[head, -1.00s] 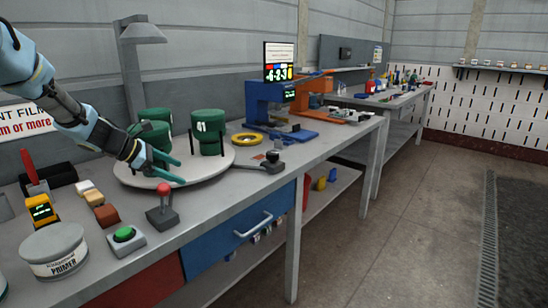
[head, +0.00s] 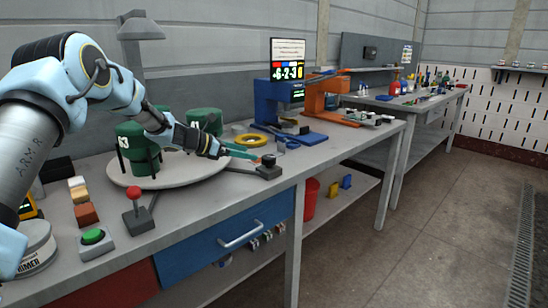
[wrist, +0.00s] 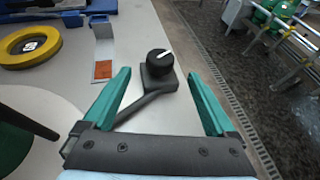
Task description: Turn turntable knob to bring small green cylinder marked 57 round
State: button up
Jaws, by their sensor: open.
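The black turntable knob (head: 268,160), with a white pointer line, sits on a dark base at the bench's front edge. In the wrist view the knob (wrist: 158,62) stands ahead, between the lines of my two green fingers. My gripper (wrist: 158,78) is open and empty, pointing at the knob; I cannot tell whether it touches. The pale round turntable (head: 190,173) carries a green cylinder marked 63 (head: 132,135) at front left and another green cylinder (head: 205,117) behind my wrist, its mark hidden. No mark 57 shows.
A yellow ring (head: 250,140) lies behind the knob, and a flat piece with an orange-brown end (wrist: 103,70) lies left of it. A red-topped joystick (head: 135,205) and a green button (head: 93,237) stand front left. Floor right of the bench is clear.

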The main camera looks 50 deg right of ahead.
aim_at(267, 157)
jog(key=p+x, duration=0.2)
jog(key=x, duration=0.7)
jog(key=shift+s+d+f, duration=0.15)
jog(key=shift+d+f, duration=0.1)
jog(key=c, duration=1.3)
jog(key=shift+c, duration=0.2)
